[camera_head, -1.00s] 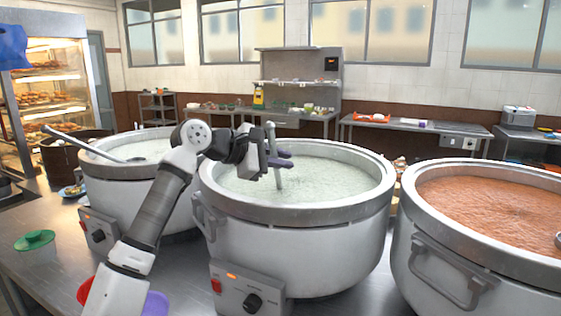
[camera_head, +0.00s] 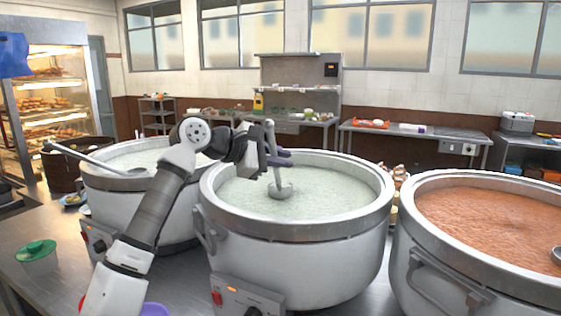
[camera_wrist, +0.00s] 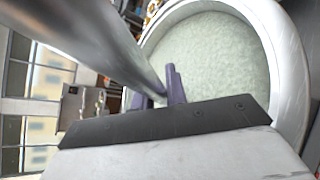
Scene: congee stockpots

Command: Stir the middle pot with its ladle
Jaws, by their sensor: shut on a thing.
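The middle pot (camera_head: 300,250) is a large pale metal pot filled with whitish-green congee (camera_head: 330,187). My gripper (camera_head: 283,157), with purple fingers, is over the left part of this pot, above the congee. It is shut on the metal ladle (camera_head: 272,140), which hangs nearly upright. The ladle's bowl (camera_head: 282,191) shows at the congee surface; whether its underside dips in is hard to tell. In the wrist view, the ladle handle (camera_wrist: 90,35) runs close past the camera to the purple fingers (camera_wrist: 174,85), with the congee behind.
A left pot (camera_head: 150,205) holds pale congee and a ladle (camera_head: 85,157) resting across its rim. A right pot (camera_head: 470,275) holds orange-brown congee with a ladle bowl at its right edge. Control boxes front the pots.

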